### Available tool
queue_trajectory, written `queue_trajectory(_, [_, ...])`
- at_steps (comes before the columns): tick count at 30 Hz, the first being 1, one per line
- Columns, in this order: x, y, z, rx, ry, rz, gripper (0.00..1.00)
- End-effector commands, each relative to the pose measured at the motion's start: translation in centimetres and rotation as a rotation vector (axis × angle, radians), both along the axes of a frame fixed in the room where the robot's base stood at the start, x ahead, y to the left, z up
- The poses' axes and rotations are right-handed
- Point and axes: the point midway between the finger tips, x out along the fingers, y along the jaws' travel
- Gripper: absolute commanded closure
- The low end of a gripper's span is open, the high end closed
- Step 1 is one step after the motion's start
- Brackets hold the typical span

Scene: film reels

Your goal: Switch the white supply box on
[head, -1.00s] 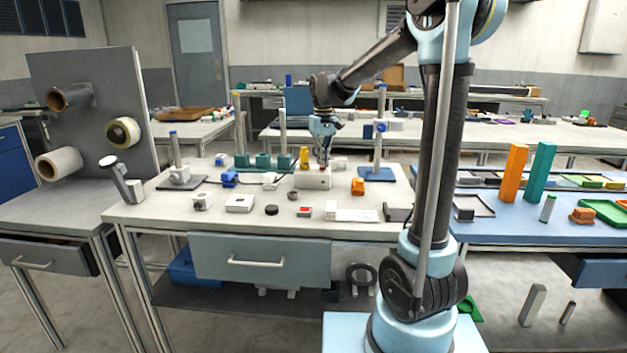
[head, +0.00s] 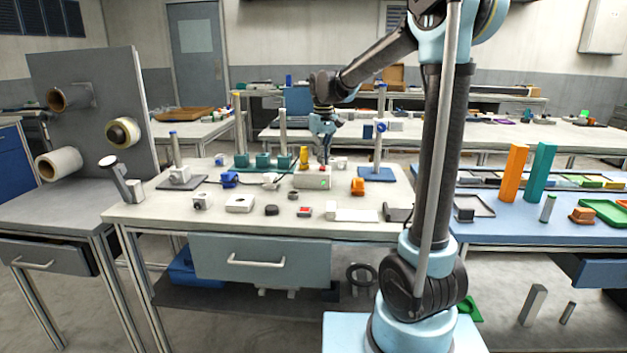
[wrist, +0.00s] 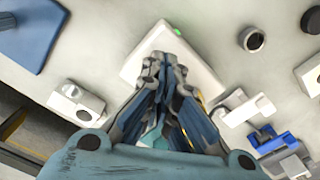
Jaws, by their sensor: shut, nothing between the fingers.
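The white supply box (head: 312,182) stands on the light workbench, in the middle of the head view. A small green light shows on its front right, and a spot of red shows on top, close to my fingertips. In the wrist view the white box (wrist: 200,72) lies beyond and partly behind my fingers, with a bright green light near its far edge. My gripper (head: 325,163) points down just above the box's right part. In the wrist view my gripper (wrist: 165,62) is shut and empty. Whether the fingertips touch the box I cannot tell.
An orange block (head: 358,187) stands right of the box, and a yellow cylinder (head: 304,157) behind it. A blue clamp-like part (head: 229,180) is to the left. Small parts, among them a black round piece (head: 271,210), lie in front. A blue-based stand (head: 376,174) is at the right.

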Motion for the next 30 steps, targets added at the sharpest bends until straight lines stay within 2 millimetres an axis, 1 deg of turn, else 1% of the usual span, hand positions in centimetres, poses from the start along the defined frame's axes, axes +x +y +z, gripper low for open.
queue_trajectory(21, [0.0,0.0,4.7,0.0,0.0,0.0,1.0])
queue_trajectory(26, [0.0,0.0,5.4,0.0,0.0,0.0,1.0])
queue_trajectory(30, [0.0,0.0,5.6,0.0,0.0,0.0,1.0])
